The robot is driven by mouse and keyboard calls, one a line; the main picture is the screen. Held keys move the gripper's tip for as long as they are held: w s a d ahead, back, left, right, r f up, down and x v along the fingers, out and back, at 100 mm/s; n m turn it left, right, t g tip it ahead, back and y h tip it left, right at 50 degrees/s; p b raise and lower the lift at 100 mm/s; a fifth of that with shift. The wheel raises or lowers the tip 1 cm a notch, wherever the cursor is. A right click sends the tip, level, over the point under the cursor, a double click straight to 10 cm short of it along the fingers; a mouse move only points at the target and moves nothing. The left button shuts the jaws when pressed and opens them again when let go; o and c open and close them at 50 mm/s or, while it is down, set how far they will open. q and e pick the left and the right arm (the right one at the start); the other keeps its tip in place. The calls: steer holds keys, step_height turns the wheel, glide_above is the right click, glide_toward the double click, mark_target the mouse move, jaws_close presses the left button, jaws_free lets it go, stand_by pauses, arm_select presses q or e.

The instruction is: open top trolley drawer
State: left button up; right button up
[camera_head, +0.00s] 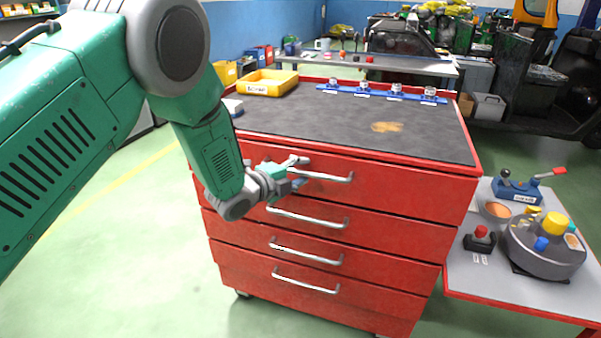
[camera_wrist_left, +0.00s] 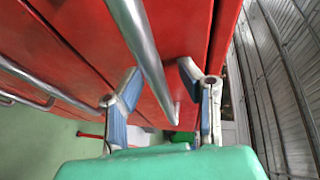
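The red trolley (camera_head: 400,192) stands in front of me with several drawers, each with a silver bar handle. The top drawer (camera_head: 420,185) looks closed. My left gripper (camera_head: 301,172) is at the left end of the top drawer's handle (camera_head: 330,178). In the left wrist view, the two blue-padded fingers of the left gripper (camera_wrist_left: 160,88) are apart, with a silver handle bar (camera_wrist_left: 143,50) running between them. I see a gap between the bar and the fingers; contact cannot be told. My right gripper is not in view.
The trolley's dark top (camera_head: 330,125) holds a yellow bin (camera_head: 267,83) and a blue rack (camera_head: 385,94). A grey side table (camera_head: 485,275) with devices stands close on the right. Green floor is clear at the lower left.

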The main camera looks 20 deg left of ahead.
arm_select(q)
steer(key=shift+d, duration=0.2)
steer(key=shift+s+r, duration=0.1)
steer(key=shift+s, duration=0.15)
steer(key=v, duration=1.1)
steer(key=shift+a, duration=0.2)
steer(key=shift+s+a, duration=0.1)
steer(key=shift+a, duration=0.05)
